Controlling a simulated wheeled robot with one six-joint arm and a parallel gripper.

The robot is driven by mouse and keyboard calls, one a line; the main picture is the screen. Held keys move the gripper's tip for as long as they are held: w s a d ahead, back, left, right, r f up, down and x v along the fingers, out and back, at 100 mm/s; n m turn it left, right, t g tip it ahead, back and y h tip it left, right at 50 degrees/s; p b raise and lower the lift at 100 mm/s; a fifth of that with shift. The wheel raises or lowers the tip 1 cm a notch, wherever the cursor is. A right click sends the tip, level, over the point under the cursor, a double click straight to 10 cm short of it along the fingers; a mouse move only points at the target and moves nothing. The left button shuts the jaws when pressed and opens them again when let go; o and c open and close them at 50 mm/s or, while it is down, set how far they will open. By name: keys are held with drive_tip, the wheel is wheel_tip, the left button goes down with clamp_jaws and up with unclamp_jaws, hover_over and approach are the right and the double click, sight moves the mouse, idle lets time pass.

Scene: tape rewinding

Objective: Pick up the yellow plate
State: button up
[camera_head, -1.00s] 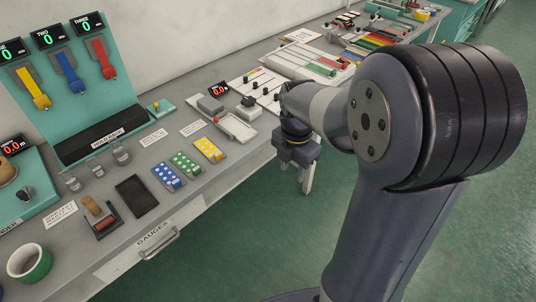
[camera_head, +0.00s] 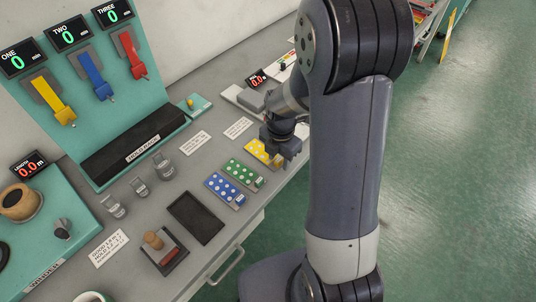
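The yellow plate (camera_head: 256,148) lies on the grey bench, a flat rectangle with pale dots. It is the farthest of three dotted plates in a row. My gripper (camera_head: 281,158) is over its right end and hides part of it. I cannot tell whether the gripper touches the plate. The fingertips are too small and partly hidden to show whether they are open.
The green dotted plate (camera_head: 243,173) and blue dotted plate (camera_head: 224,188) lie just nearer. A black tray (camera_head: 195,217), a stamp (camera_head: 153,240) and small glass weights (camera_head: 139,187) stand on the bench. A teal hold rack (camera_head: 165,92) rises behind. Open floor is at the right.

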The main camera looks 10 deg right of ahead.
drive_tip(key=shift+f, duration=0.15)
clamp_jaws()
idle(0.4)
